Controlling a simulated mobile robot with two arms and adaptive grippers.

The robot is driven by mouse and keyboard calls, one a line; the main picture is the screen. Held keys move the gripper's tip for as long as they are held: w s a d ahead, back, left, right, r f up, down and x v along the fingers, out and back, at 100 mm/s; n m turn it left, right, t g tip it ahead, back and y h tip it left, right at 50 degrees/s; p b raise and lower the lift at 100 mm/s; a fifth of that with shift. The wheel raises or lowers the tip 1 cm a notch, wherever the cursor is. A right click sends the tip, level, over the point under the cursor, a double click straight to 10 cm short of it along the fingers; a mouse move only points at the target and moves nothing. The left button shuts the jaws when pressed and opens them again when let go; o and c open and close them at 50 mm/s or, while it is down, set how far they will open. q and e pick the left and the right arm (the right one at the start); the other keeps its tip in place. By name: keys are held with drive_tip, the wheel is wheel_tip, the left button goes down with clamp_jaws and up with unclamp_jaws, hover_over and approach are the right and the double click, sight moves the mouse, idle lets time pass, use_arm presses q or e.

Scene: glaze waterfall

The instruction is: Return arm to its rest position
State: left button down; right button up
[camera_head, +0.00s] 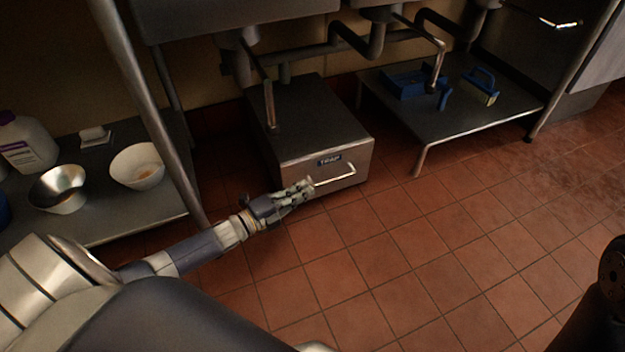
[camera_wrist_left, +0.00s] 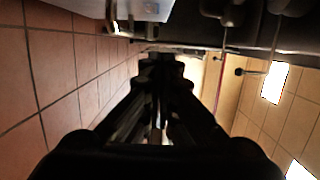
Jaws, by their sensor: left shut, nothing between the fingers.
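My left arm comes in from the lower left in the head view. Its gripper (camera_head: 306,186) is shut and empty, in front of the metal trap box (camera_head: 295,150). The fingertips overlap the near end of the box's bar handle (camera_head: 337,175) in the picture; I cannot tell whether they touch it. In the left wrist view the shut gripper (camera_wrist_left: 158,62) is dark and points away from the camera. My right gripper is not in view; a dark part of my body shows at the right edge of the head view.
A left shelf (camera_head: 110,222) holds a metal bowl (camera_head: 60,190), a white bowl (camera_head: 137,166) and a white jug (camera_head: 27,145). A right low shelf (camera_head: 470,118) holds blue tools (camera_head: 405,84). Sink pipes (camera_head: 375,40) hang above the box. The tiled floor (camera_head: 430,260) is clear.

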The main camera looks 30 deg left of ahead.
use_arm(q)
drive_tip(key=shift+s+a, duration=0.15)
drive_tip(key=shift+s, duration=0.2)
